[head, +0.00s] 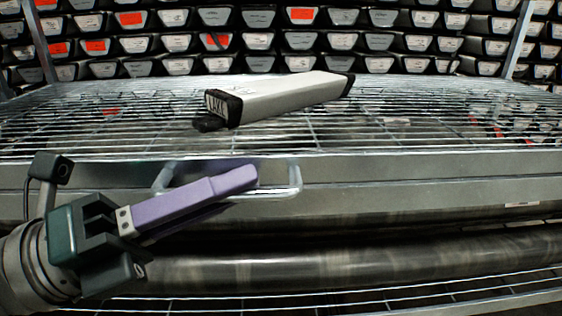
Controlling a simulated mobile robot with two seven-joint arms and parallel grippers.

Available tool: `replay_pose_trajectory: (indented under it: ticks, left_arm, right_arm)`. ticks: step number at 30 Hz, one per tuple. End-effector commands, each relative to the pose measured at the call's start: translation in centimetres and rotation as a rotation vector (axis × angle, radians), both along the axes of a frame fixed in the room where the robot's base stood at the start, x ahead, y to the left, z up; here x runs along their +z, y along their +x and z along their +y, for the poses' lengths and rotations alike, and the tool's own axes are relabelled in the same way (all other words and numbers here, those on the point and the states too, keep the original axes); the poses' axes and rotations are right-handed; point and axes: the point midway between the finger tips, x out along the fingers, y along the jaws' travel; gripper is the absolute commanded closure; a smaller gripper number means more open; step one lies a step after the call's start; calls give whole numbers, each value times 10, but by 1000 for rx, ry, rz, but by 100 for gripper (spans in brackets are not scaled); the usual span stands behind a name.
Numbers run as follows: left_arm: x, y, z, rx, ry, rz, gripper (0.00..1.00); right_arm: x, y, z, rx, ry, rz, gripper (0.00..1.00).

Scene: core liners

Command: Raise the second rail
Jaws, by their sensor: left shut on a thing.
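A bent metal handle (294,181) is fixed to the front of a grey metal rail (420,176) along the near edge of a wire shelf. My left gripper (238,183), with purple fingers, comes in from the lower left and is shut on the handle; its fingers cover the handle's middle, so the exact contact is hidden. A long pale core liner box (285,97) with black end caps lies at an angle on the wire shelf, behind and above the gripper. My right gripper is not in view.
A dark round tube or roller (380,265) runs across below the rail, with another wire shelf (500,288) under it. Behind, racks of labelled box ends (300,40) fill the background. The wire shelf (430,125) is mostly bare around the box.

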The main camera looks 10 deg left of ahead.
Motion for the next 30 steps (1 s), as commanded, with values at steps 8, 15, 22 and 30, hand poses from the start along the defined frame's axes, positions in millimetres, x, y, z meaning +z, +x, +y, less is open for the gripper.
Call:
replay_pose_trajectory:
  ticks: [8,15,22,30]
  left_arm:
    - [8,0,-1,-9,-12,-24,81]
    - [6,0,-1,-6,-10,-19,55]
    - [4,0,0,-5,-7,-14,55]
    - [-3,-21,29,-3,-6,-9,55]
  right_arm:
    - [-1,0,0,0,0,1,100]
    - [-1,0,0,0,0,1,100]
    - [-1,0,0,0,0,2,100]
    - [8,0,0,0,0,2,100]
